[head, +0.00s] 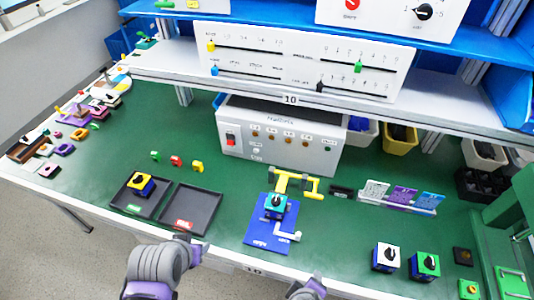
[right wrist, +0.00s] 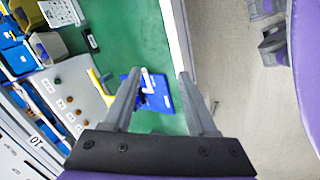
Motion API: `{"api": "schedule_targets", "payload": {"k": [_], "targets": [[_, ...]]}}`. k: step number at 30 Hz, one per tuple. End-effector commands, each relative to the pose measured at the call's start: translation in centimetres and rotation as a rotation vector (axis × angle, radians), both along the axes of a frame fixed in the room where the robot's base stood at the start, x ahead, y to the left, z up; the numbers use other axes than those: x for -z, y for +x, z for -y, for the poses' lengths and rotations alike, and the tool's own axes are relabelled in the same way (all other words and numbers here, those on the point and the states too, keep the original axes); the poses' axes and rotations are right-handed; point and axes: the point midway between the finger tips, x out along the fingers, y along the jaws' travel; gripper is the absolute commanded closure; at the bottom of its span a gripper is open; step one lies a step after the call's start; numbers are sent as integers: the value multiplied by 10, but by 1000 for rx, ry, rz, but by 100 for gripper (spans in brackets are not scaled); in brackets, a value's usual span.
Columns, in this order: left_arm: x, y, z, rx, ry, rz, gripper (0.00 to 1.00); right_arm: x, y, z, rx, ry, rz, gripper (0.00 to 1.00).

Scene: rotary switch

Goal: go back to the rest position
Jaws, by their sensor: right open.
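My right gripper (right wrist: 155,88) is open, with nothing between its fingers. It hangs above the front of the bench in the right wrist view. Past its fingers lies a blue mat (right wrist: 158,98), partly hidden by the left finger. In the head view the blue mat (head: 258,232) carries a teal rotary switch (head: 275,204) with a dark knob and a white lever-like piece (head: 287,233). My right arm (head: 308,290) shows at the bottom edge there, without its fingers.
Two black trays (head: 207,194) lie on the green bench, the left one holding a yellow switch (head: 141,184). Two rotary switches (head: 424,266) stand at front right. A white control box (head: 282,135) stands behind. A yellow bracket (head: 297,186) is behind the mat.

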Motion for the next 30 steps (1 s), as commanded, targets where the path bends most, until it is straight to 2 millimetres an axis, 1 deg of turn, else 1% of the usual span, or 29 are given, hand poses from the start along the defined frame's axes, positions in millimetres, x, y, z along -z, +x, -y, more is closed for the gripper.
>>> {"api": "schedule_targets", "payload": {"k": [1, 7, 12, 15, 18, 21, 30], "targets": [[1, -1, 0, 0, 0, -1, 48, 2, 5, 7, 70, 46, -20, 42], [1, -1, 0, 0, 0, -1, 48, 2, 28, 23, 320, 270, -47, 42], [1, -1, 0, 0, 0, -1, 48, -8, 54, 44, 534, 462, 1, 42], [1, -1, 0, 0, 0, -1, 48, -16, 67, 58, 634, 550, 44, 42], [1, -1, 0, 0, 0, -1, 48, -23, 76, 69, 703, 609, 80, 42], [1, -1, 0, 0, 0, -1, 48, -26, 81, 75, 737, 641, 103, 42], [1, -1, 0, 0, 0, -1, 48, -27, 82, 77, 745, 649, 108, 42]]}}
